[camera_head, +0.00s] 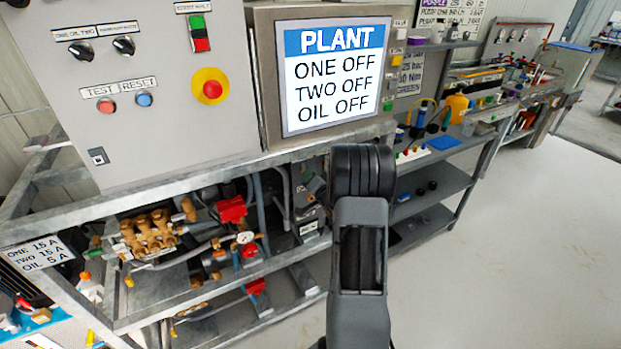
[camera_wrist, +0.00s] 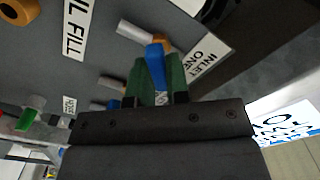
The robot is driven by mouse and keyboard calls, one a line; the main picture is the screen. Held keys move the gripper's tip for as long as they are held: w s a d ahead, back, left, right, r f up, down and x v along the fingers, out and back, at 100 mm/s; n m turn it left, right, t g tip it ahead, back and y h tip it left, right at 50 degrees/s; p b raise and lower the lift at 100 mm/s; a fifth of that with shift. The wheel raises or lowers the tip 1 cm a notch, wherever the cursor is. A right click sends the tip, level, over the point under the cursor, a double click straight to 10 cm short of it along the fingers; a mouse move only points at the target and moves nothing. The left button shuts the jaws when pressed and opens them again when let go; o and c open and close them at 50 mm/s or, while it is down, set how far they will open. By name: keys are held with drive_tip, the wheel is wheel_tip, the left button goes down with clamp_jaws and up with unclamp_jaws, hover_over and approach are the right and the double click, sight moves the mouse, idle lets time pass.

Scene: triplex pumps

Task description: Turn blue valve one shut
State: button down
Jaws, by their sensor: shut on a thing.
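The blue valve handle (camera_wrist: 155,62) shows in the wrist view, below an orange-brown fitting and a grey pipe. A label reading "INLET ONE" (camera_wrist: 203,62) is just to its right. My gripper (camera_wrist: 157,78), with green finger pads, is shut on the blue handle, one pad on each side. The lower part of the handle is hidden between the pads. In the head view my arm blocks the gripper, and I cannot make out the blue valve there.
In the head view a screen (camera_head: 334,75) reads "ONE OFF, TWO OFF, OIL OFF". A grey control panel (camera_head: 150,110) stands left, above brass pumps (camera_head: 155,232) on a metal frame. An "OIL FILL" label (camera_wrist: 76,30) shows in the wrist view. Open floor (camera_head: 530,230) lies right.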

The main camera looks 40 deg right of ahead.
drive_tip(key=shift+d+f+m+p, duration=0.1)
drive_tip(key=shift+m+p, duration=0.15)
drive_tip(key=shift+m, duration=1.85)
drive_tip(key=shift+f+m+p, duration=0.1)
drive_tip(key=shift+m+p, duration=0.15)
drive_tip(key=shift+m, duration=1.85)
drive_tip(key=c, duration=1.1)
unclamp_jaws()
drive_tip(key=shift+s, duration=0.1)
drive_tip(key=s+a+b, duration=0.1)
drive_tip(key=s+a, duration=0.1)
drive_tip(key=s, duration=1.1)
drive_tip(key=shift+s, duration=0.25)
